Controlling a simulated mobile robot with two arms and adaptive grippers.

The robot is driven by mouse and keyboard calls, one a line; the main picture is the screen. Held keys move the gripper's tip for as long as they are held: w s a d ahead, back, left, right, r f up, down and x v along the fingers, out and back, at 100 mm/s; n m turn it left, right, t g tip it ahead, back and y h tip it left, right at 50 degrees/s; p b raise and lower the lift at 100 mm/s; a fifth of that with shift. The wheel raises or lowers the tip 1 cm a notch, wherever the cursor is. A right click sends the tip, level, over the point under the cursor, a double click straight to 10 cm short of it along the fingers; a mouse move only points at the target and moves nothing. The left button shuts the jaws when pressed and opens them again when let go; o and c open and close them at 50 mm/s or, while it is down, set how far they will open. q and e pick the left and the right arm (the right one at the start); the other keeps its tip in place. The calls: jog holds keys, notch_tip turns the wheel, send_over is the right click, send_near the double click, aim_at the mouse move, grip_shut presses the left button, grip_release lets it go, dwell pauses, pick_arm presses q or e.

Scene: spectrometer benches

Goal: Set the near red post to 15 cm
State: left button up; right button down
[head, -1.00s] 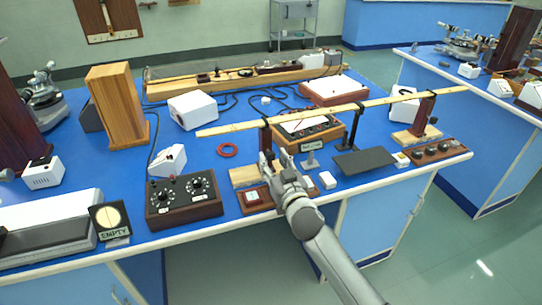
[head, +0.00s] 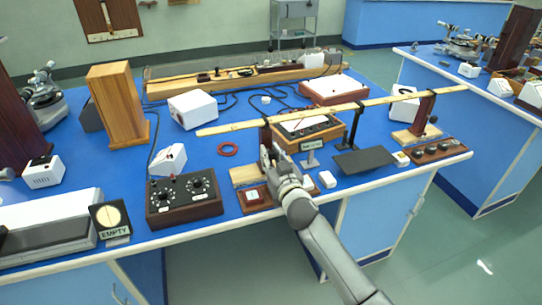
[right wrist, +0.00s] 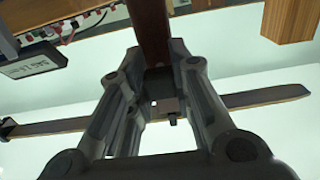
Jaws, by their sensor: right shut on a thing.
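The near red post (head: 265,134) is a dark red upright on a pale wooden base (head: 243,176) near the bench's front edge. It carries the left part of a long wooden bar (head: 232,127). My right gripper (head: 270,154) is shut on this post, below the bar, and hides its lower part. In the right wrist view the fingers (right wrist: 163,75) close around the dark red post (right wrist: 152,28), with the bar (right wrist: 255,98) crossing behind. A second red post (head: 425,109) stands at the right under the bar. No height scale is readable. My left gripper is out of view.
A black dial box (head: 184,202) stands left of my gripper. A small red-framed box (head: 252,197) lies just below the post's base. A dark plate (head: 371,162), a stand with a label (head: 312,146) and a white block (head: 327,179) lie to the right. A red ring (head: 228,149) lies behind.

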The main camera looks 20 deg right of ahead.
jog(key=a+b, duration=0.1)
jog(key=a, duration=0.3)
dwell(0.4)
jog(key=c, duration=1.3)
grip_release()
jog(key=shift+s, duration=0.1)
jog(key=shift+s, duration=0.65)
jog(key=s, duration=1)
jog(key=shift+s+d, duration=0.2)
jog(key=shift+s, duration=0.15)
